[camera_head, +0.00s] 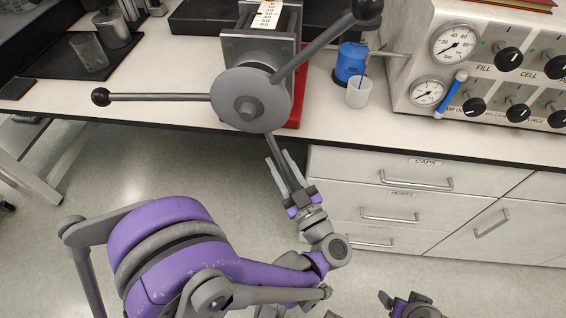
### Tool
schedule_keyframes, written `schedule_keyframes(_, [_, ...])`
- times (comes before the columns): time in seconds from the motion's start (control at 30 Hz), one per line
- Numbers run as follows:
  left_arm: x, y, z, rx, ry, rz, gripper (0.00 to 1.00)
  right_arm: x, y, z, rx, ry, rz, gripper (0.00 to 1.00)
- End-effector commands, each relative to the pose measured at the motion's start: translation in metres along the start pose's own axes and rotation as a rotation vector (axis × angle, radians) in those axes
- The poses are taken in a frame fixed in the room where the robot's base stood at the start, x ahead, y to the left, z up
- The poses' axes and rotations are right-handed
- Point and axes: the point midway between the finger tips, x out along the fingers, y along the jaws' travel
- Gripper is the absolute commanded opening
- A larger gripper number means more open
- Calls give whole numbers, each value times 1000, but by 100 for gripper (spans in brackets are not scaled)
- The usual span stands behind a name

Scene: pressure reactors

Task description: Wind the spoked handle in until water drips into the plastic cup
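The spoked handle (250,98) has a round grey hub and several grey rods with black ball knobs. One rod points left, one points up and right, and one points down toward me. My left gripper (278,156) is at the downward rod, with one finger on each side of it. I cannot tell whether the fingers press on the rod; its end is hidden by the gripper. The plastic cup (358,94) is translucent and stands on the bench right of the handle. No water shows in it. My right gripper (390,302) is partly visible at the bottom edge, away from everything.
A blue container (350,62) stands behind the cup. A gauge panel (480,75) with black knobs is at the right, a blue-handled lever on its front. Drawers (410,185) are below the bench.

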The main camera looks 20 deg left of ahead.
Motion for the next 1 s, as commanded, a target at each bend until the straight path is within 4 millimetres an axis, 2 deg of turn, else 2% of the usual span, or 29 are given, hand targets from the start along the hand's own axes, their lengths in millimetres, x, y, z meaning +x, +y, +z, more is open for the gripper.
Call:
schedule_keyframes(0.07, [0, 0, 0, 0, 0, 0, 50, 0, 0, 0, 0, 0, 0, 84])
schedule_keyframes(0.33, [-1, 0, 0, -1, 0, 1, 50, 0, 0, 0, 0, 0, 0, 84])
schedule_keyframes(0.47, [-10, 1, 0, -1, -1, 4, 50, 0, 0, 0, 0, 0, 0, 84])
schedule_keyframes(0.8, [-76, 2, 0, -3, -2, 6, 50, -3, 0, -1, 0, 1, 0, 84])
schedule_keyframes(1.0, [-102, 1, 0, -2, 0, 3, 50, -4, 0, -1, 0, 1, 0, 84])
